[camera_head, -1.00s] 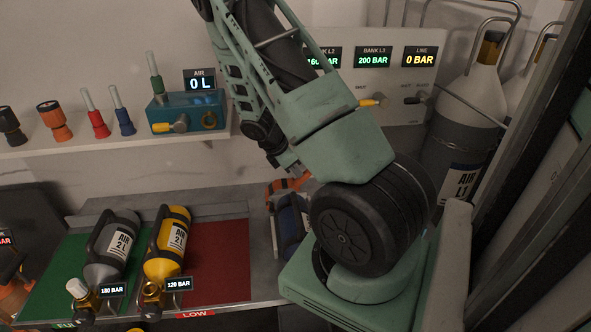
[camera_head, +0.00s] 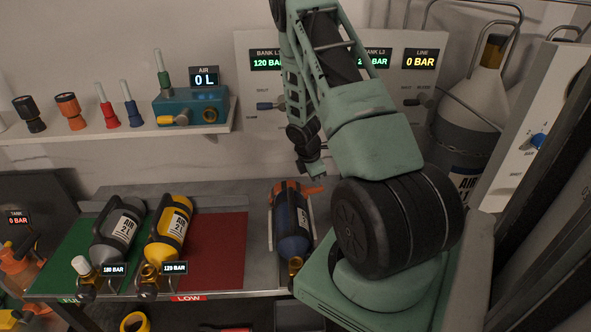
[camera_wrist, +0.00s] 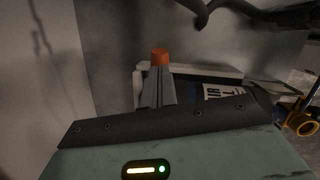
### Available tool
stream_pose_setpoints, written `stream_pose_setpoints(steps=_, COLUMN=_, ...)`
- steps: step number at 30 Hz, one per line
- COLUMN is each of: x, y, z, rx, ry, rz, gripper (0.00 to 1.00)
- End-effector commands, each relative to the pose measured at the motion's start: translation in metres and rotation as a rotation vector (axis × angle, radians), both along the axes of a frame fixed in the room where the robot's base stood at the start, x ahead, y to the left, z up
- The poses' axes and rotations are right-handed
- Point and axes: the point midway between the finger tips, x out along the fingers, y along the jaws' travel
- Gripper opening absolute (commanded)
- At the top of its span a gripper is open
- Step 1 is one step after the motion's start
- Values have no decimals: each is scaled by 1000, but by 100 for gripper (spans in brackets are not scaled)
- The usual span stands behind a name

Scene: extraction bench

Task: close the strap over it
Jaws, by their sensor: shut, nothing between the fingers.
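A blue cylinder (camera_head: 291,222) lies in a pale cradle (camera_head: 271,232) on the right part of the bench, its brass valve toward the front. An orange strap (camera_head: 284,187) shows at its far end, with an orange piece sticking out to the right; I cannot tell whether it is fastened. My gripper (camera_head: 314,174) is shut and empty, just above and behind that end. In the wrist view, the shut fingers (camera_wrist: 152,92) point toward the cradle, with an orange tip (camera_wrist: 160,57) at their ends; contact is unclear. My wrist housing hides part of the cylinder.
A shelf (camera_head: 120,134) and a gauge panel (camera_head: 262,110) are behind. Large tanks (camera_head: 478,95) stand at right.

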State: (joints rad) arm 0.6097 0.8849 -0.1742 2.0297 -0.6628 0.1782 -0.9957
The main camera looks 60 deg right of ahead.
Motion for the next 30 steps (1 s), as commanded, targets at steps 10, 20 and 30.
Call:
stream_pose_setpoints(steps=10, x=-15, y=-12, z=-36, rx=0, ry=2, rz=1, gripper=0)
stream_pose_setpoints(steps=20, x=-18, y=-15, z=-46, rx=0, ry=0, rz=1, gripper=0)
stream_pose_setpoints(steps=30, x=-20, y=-14, z=-48, rx=1, ry=3, rz=0, gripper=0)
